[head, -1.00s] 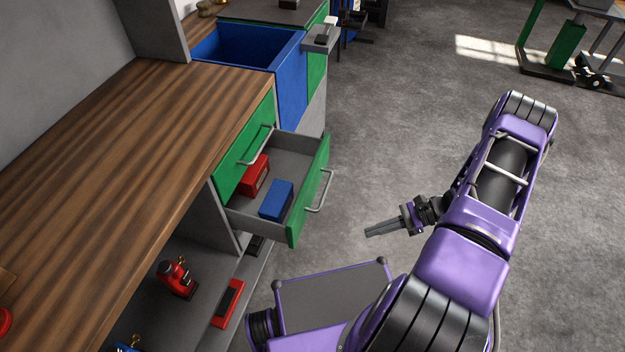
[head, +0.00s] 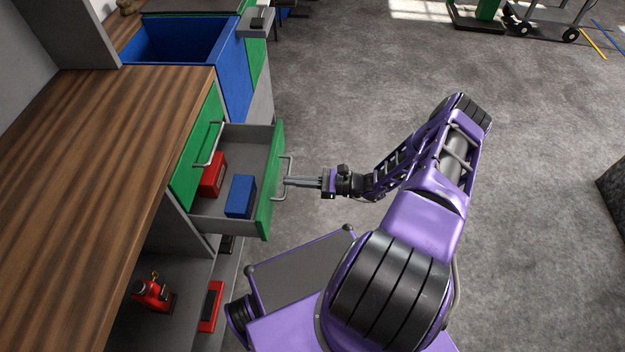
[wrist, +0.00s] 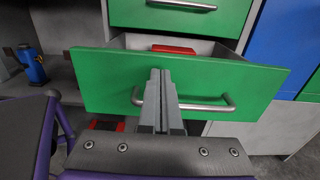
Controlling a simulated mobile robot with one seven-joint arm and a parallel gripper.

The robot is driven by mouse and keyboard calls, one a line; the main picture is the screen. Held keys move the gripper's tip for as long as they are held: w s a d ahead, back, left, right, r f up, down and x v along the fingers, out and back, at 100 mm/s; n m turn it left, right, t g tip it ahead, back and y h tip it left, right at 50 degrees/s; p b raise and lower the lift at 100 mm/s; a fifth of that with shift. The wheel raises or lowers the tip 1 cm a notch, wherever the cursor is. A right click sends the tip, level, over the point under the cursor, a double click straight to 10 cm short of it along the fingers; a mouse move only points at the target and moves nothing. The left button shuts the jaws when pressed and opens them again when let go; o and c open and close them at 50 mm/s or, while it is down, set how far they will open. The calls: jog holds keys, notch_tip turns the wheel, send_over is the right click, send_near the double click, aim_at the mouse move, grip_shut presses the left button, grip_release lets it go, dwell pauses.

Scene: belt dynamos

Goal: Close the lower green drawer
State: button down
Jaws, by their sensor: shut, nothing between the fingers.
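The lower green drawer (head: 269,190) is pulled out from under the wooden worktop in the head view, with a red box (head: 213,175) and a blue box (head: 241,196) inside. Its green front also fills the middle of the wrist view (wrist: 110,82), with a horizontal metal handle (wrist: 215,105). My gripper (head: 288,181) is shut and empty, its fingers pointing at the drawer front by the handle. In the wrist view the fingertips (wrist: 159,72) overlap the front just above the handle bar. I cannot tell whether they touch it.
The upper green drawer (head: 188,182) above is shut. A blue bin (head: 185,45) stands behind the worktop (head: 110,130). A red tool (head: 153,293) and a red case (head: 209,305) lie on the low shelf. The floor to the right is open.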

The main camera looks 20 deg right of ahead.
aim_at(271, 179)
jog(key=shift+x, duration=1.7)
